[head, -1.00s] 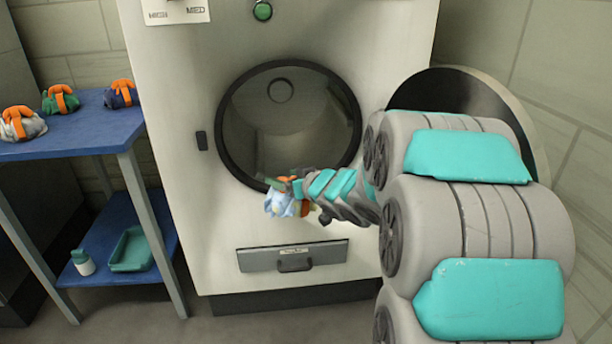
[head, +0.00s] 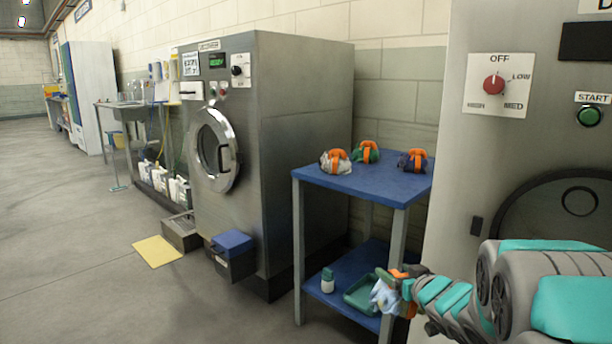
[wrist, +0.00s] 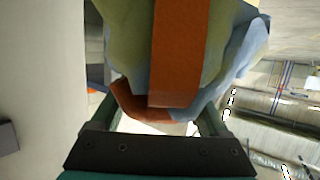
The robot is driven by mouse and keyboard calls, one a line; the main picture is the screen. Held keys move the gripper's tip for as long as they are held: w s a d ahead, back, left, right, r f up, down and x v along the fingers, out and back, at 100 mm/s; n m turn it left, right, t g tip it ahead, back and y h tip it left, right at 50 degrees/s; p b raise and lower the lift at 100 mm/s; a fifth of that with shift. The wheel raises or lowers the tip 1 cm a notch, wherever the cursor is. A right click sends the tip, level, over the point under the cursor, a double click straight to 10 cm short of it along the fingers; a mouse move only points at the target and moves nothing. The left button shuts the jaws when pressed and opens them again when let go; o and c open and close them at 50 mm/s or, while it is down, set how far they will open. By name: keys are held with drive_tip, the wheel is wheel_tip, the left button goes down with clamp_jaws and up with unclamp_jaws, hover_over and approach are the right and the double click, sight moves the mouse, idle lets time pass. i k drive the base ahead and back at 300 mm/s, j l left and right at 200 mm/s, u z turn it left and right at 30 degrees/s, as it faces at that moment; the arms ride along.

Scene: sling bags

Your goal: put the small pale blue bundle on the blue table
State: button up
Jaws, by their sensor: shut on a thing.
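The small pale blue bundle (head: 384,296) with an orange strap is held in my gripper (head: 402,284). In the wrist view the bundle (wrist: 232,72) fills the upper middle, its orange strap between the two fingers of my gripper (wrist: 160,118). The blue table (head: 352,182) stands left of my arm, with a blue top and a lower blue shelf. In the head view, the bundle appears in front of the table's right legs, lower than the top. Its distance from the table is hard to tell.
Three bundles with orange straps, whitish (head: 336,162), green (head: 366,152) and dark blue (head: 413,160), sit along the tabletop's back; its front is bare. The lower shelf holds a small bottle (head: 327,281) and green tray (head: 362,294). A machine (head: 465,150) stands right, a steel washer (head: 290,130) left.

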sight(384, 184)
drive_tip(key=i+l+u, duration=0.15)
drive_tip(key=u, duration=0.35)
drive_tip(key=i+l+u, duration=0.15)
drive_tip(key=u, duration=0.35)
drive_tip(key=l+u, duration=0.5)
drive_tip(key=i+j, duration=0.05)
drive_tip(key=j, duration=0.05)
